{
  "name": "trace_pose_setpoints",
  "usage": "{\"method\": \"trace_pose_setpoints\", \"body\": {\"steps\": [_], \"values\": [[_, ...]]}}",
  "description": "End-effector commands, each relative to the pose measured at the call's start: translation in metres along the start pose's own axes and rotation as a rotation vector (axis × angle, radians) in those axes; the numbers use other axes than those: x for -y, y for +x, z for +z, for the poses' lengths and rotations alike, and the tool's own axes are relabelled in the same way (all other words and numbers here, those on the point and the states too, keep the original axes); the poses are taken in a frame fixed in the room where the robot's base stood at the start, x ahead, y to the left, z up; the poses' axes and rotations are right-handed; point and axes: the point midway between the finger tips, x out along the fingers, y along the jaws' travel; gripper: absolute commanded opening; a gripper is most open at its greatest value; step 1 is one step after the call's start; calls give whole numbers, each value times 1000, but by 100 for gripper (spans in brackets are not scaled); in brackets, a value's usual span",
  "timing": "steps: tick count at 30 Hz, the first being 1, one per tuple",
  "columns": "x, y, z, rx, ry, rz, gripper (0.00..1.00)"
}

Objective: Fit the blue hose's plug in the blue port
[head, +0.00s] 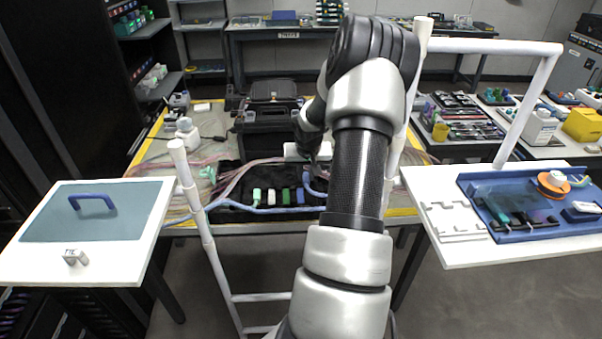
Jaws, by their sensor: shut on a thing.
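My gripper (317,163) is over the dark tray at the middle of the work table, largely hidden behind my arm. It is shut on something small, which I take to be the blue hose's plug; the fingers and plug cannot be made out. A blue hose (313,190) bends down just below the gripper. Whether the plug touches a port cannot be told.
A light-blue hose (250,209) runs along the table's front edge. Pinkish cables (230,180) lie left of the row. A black case (270,115) stands behind. White rail posts (205,225) flank the table; side tables (110,260) stand left and right.

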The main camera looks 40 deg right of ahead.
Motion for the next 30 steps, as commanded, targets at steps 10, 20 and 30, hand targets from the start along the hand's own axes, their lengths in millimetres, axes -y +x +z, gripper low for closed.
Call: {"method": "trace_pose_setpoints", "body": {"steps": [10, 20, 30], "values": [[-36, 0, -7, 0, 3, 0, 0], [-68, 3, -13, -1, 3, 0, 0], [-92, 7, -17, 0, 2, 0, 0]]}}
